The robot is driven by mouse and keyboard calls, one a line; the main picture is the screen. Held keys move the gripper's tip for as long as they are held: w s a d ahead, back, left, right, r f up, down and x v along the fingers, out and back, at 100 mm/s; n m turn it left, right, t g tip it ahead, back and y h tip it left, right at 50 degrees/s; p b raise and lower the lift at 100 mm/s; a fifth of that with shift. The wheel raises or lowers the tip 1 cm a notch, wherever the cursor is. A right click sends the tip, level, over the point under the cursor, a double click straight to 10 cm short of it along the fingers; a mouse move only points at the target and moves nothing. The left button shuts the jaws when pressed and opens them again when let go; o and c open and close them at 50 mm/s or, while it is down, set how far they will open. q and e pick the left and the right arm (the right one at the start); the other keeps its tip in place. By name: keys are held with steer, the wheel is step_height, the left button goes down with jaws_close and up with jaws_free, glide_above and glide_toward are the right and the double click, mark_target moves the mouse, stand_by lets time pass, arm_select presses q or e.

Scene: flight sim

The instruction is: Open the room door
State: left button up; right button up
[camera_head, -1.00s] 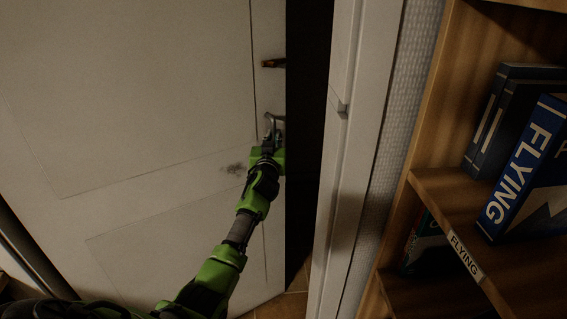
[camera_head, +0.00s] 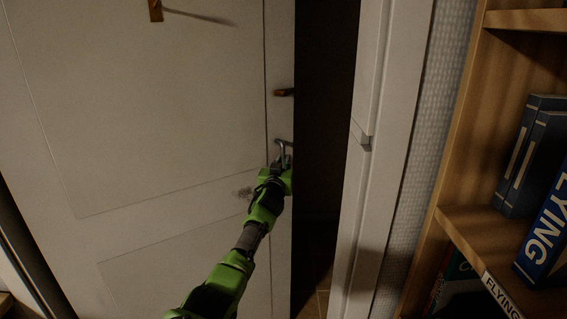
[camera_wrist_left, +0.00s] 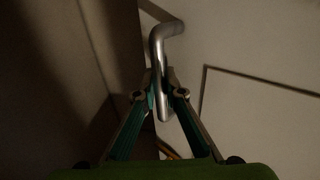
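The white panelled room door (camera_head: 150,120) stands ajar in the head view, with a dark gap (camera_head: 325,130) between its right edge and the door frame. A curved metal handle (camera_head: 281,145) sits near that edge. My left gripper (camera_head: 280,160) reaches it from below. In the left wrist view the handle (camera_wrist_left: 171,29) comes down between the two fingers of my left gripper (camera_wrist_left: 160,85), which are closed in around its bar. My right gripper is in neither view.
The white door frame (camera_head: 372,150) stands right of the gap. A wooden bookshelf (camera_head: 470,222) with blue binders (camera_head: 530,160) and a book (camera_head: 548,235) fills the right side. A small brown latch (camera_head: 284,92) sits above the handle.

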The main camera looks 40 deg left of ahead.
arm_select(q)
steer(key=shift+o, duration=0.7)
steer(key=shift+s, duration=0.1)
steer(key=v, duration=1.2)
